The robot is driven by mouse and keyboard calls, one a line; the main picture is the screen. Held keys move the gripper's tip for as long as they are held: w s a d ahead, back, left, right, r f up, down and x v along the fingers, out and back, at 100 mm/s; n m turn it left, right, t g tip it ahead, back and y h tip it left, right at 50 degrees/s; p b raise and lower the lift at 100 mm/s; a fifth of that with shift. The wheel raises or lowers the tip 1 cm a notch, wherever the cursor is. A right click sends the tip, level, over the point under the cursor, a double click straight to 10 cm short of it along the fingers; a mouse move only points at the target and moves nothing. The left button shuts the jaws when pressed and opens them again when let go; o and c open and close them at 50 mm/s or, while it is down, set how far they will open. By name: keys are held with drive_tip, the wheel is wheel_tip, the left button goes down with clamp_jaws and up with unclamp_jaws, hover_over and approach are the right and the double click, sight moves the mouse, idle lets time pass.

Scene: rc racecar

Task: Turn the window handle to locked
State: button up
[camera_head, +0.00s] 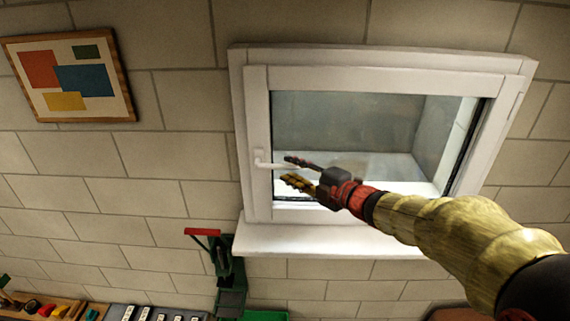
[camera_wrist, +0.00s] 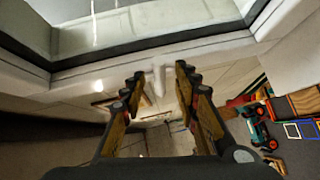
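The white window handle (camera_head: 262,162) is on the left side of the white window sash (camera_head: 257,110). Its lever points right, roughly level, toward the glass. My gripper (camera_head: 287,170) is open just right of the handle's base, one finger above and one below the lever's line in the head view. In the wrist view the handle (camera_wrist: 157,80) shows as a pale stub between the two fingertips of my gripper (camera_wrist: 160,76), with gaps on both sides. I cannot tell how deep it sits between the fingers. My arm hides the window's lower right part.
A white sill (camera_head: 320,240) juts out below the window. A framed picture (camera_head: 123,75) hangs at upper left. A green tool with a red handle (camera_head: 203,232) stands below left, near a bench with small items. A toy vehicle (camera_wrist: 262,133) shows at right in the wrist view.

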sight(288, 167)
drive_tip(key=shift+p+x, duration=0.3)
drive_tip(key=shift+x, duration=1.35)
drive_tip(key=shift+c, duration=0.7)
clamp_jaws()
